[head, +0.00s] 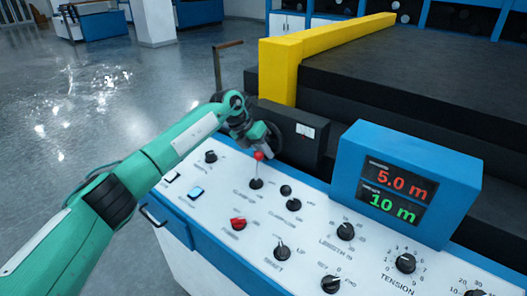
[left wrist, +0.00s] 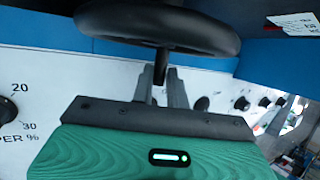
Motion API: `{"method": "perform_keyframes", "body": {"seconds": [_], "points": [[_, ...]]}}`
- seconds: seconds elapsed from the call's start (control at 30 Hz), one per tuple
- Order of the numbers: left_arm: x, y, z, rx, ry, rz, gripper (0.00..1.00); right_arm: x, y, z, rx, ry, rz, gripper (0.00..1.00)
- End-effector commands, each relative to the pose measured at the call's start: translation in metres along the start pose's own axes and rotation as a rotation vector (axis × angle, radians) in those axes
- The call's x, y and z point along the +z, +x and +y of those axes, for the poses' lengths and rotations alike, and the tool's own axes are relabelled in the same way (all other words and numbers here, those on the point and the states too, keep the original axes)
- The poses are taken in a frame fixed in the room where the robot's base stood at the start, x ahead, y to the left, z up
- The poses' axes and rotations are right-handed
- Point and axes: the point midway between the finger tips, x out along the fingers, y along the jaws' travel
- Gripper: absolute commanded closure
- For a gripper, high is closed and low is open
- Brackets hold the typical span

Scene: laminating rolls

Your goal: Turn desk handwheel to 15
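The desk handwheel (left wrist: 160,28) is a black wheel that fills the top of the left wrist view, with a thin black handle (left wrist: 160,66) pointing down from it. In the head view its dark rim (head: 273,141) shows behind my left gripper (head: 254,132), at the desk's far edge. In the left wrist view the grey fingers (left wrist: 161,72) stand on either side of the handle; whether they press on it cannot be told. The display (head: 395,193) reads 5.0 m in red above 10 m in green. My right gripper is not in view.
The white control panel (head: 215,185) carries several black knobs, a red-topped lever (head: 257,165) just below my gripper, and a red switch (head: 238,223). A black box (head: 292,130) and a yellow bar (head: 277,75) stand behind. Open floor lies at left.

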Motion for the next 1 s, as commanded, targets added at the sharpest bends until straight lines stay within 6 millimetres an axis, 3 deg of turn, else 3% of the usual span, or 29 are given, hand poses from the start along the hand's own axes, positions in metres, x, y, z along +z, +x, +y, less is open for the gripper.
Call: {"method": "perform_keyframes", "body": {"seconds": [0.23,0.5,0.8,0.83,0.9,1.0], "points": [[0.0,0.001,0.002,0.073,0.033,-0.001,1.0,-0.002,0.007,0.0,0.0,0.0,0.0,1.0],[0.0,0.001,0.006,0.225,0.094,-0.003,1.0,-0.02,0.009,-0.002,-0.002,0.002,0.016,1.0],[0.0,0.0,0.006,0.23,0.095,-0.003,1.0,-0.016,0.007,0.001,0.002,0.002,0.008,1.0],[0.0,0.0,0.006,0.23,0.095,-0.003,0.79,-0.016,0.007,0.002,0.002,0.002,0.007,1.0],[0.0,0.0,0.006,0.23,0.095,-0.002,0.65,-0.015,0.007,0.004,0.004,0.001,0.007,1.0],[0.0,0.001,0.006,0.23,0.095,-0.002,0.63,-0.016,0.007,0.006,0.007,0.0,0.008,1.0]]}}
